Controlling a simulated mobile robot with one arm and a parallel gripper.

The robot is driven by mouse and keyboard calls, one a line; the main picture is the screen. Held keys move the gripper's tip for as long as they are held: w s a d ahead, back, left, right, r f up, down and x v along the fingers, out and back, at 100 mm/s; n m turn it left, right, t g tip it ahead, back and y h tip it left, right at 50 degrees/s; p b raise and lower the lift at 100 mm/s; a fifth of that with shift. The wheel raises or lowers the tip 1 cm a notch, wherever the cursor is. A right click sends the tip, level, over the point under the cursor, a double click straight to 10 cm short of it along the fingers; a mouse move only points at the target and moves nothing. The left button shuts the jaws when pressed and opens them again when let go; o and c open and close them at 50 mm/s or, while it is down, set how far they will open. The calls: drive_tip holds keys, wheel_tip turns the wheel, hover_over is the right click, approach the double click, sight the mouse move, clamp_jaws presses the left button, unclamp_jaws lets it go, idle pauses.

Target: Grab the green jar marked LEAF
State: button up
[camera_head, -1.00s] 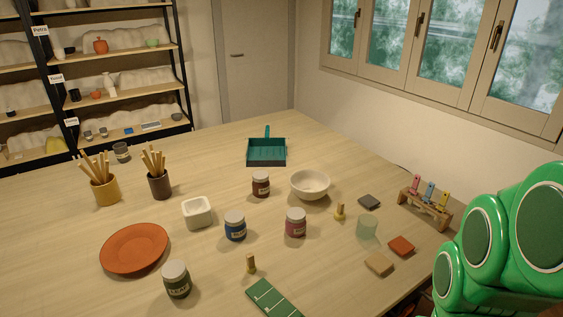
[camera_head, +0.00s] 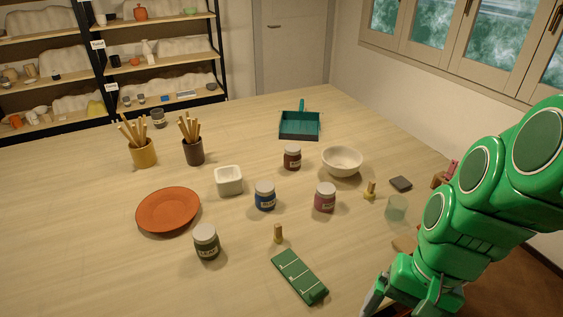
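The dark green jar with a pale lid and a label that seems to read LEAF (camera_head: 207,244) stands upright on the table, front left of the middle. The orange plate is just behind and left of it. My gripper (camera_head: 375,303) is only partly in view at the bottom edge, right of the green tile strip and well to the right of the jar. Its fingertips are cut off or too unclear to judge. Nothing touches the jar.
Near the jar are an orange plate (camera_head: 168,211), a blue jar (camera_head: 265,196), a small wooden stamp (camera_head: 278,234) and a green strip (camera_head: 299,277). A pink jar (camera_head: 325,198) and a white bowl (camera_head: 342,161) stand farther right. Bare table lies left of the jar.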

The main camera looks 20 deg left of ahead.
drive_tip(key=w+a+f+m+g+y, duration=0.1)
drive_tip(key=w+a+m+g+y, duration=0.3)
drive_tip(key=a, duration=0.8)
drive_tip(key=w+a+f+y, duration=0.1)
drive_tip(key=w+a, duration=0.4)
drive_tip(key=a, duration=0.7)
drive_tip(key=m+g+y, duration=0.2)
drive_tip(key=m+y, duration=0.1)
drive_tip(key=m, duration=0.2)
approach(198, 237)
drive_tip(key=shift+s+a+f, duration=0.25)
drive_tip(key=shift+a+f, duration=0.05)
drive_tip(key=shift+f, duration=0.25)
drive_tip(key=shift+s+a+f, duration=0.3)
drive_tip(key=shift+a+f, duration=0.05)
drive_tip(key=shift+f, duration=0.2)
drive_tip(key=shift+w+a+f+y, duration=0.1)
drive_tip(key=shift+a+f+y, duration=0.2)
drive_tip(key=shift+a, duration=0.15)
drive_tip(key=shift+x, duration=3.8)
drive_tip(key=shift+w+a, duration=0.1)
drive_tip(key=shift+w, duration=0.1)
drive_tip(key=c, duration=1.3)
drive_tip(key=shift+r, duration=0.1)
